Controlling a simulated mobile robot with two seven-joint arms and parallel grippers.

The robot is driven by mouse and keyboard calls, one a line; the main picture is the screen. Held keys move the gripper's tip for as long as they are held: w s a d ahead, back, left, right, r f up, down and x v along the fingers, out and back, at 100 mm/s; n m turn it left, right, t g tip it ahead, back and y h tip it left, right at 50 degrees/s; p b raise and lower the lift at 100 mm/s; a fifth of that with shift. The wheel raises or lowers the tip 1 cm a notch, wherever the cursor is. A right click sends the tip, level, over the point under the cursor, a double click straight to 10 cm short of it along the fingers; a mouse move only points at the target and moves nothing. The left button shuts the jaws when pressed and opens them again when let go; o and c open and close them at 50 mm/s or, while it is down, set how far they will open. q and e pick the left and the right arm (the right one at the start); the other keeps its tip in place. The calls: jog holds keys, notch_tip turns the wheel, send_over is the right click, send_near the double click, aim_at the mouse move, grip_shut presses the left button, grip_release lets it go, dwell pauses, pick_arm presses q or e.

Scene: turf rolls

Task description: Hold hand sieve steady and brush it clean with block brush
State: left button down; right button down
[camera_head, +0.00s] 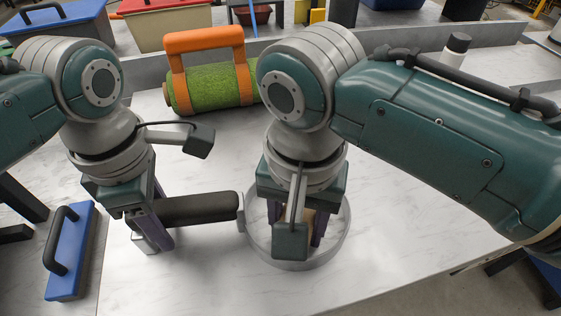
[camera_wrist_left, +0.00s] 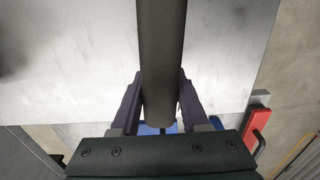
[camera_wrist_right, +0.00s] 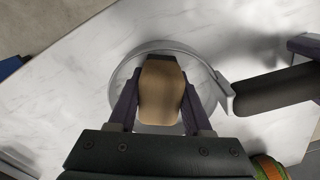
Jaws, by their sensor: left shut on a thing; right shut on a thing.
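The hand sieve has a round grey metal rim (camera_head: 343,232) and a dark handle (camera_head: 200,208). It lies flat at the table's middle, its handle pointing left. My left gripper (camera_head: 155,238) is shut on the handle, which also runs between its fingers in the left wrist view (camera_wrist_left: 162,60). My right gripper (camera_head: 297,238) is inside the ring and shut on the block brush. The tan brush body (camera_wrist_right: 161,92) shows between the fingers in the right wrist view, over the sieve.
A blue float with a black handle (camera_head: 78,268) lies at the left table edge. A green turf roll in an orange carrier (camera_head: 212,88) lies behind my arms. A white bottle with a dark cap (camera_head: 455,50) stands at the back right. The table front is clear.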

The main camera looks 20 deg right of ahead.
jog(key=w, duration=0.6)
jog(key=shift+w+d+r, duration=0.1)
jog(key=shift+w+d, duration=0.1)
jog(key=shift+d, duration=0.05)
jog(key=shift+w+d, duration=0.15)
jog(key=shift+w, duration=0.05)
jog(key=shift+w+d, duration=0.1)
jog(key=shift+d, duration=0.2)
jog(key=shift+d+r, duration=0.1)
jog(key=shift+d, duration=0.2)
jog(key=s, duration=0.3)
jog(key=shift+s+a, duration=0.45)
jog(key=shift+s, duration=0.9)
jog(key=shift+s+a, duration=0.15)
jog(key=shift+s, duration=0.95)
jog(key=shift+w+d, duration=0.15)
jog(key=shift+w, duration=1.15)
jog(key=shift+w+d, duration=0.2)
jog(key=shift+w, duration=1.05)
jog(key=shift+w+d, duration=0.15)
jog(key=shift+w, duration=1.15)
notch_tip(320, 180, up, 8)
